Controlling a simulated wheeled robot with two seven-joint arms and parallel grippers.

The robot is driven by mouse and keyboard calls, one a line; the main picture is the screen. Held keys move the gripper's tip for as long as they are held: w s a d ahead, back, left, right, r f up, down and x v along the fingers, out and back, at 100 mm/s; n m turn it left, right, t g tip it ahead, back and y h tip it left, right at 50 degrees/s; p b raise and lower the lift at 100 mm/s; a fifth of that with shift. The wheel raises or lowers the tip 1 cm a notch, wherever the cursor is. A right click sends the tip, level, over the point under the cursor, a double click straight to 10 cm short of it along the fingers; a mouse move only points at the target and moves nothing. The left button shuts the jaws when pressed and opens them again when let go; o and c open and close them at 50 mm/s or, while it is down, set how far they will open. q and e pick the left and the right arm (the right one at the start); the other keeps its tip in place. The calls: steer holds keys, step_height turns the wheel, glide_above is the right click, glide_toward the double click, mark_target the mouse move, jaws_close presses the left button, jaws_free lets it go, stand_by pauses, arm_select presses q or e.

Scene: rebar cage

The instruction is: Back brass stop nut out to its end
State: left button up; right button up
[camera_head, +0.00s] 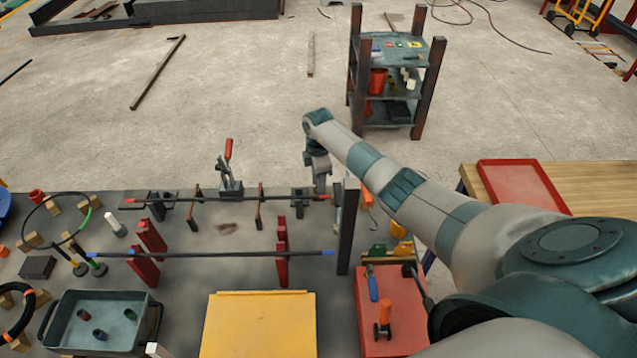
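My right arm reaches in from the lower right. Its gripper (321,184) points down at the right end of the rear dark rod (225,199), close to the rod's red tip. The fingers are too small to tell whether they are open or shut, or whether they touch anything. I cannot pick out a brass stop nut; it may be hidden by the gripper or too small to see. The rear rod lies level across several upright supports. A front rod (210,254) with blue ends rests on red blocks. My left gripper is not in view.
A dark upright post (346,230) stands just right of the gripper. A red-handled clamp (229,172) stands behind the rear rod. A yellow panel (258,325), grey tray (98,320) and red board (390,310) with tools lie in front. A shelf rack (400,75) stands behind.

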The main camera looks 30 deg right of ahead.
jaws_close()
steer(key=shift+n+b, duration=0.35)
steer(key=shift+n, duration=0.05)
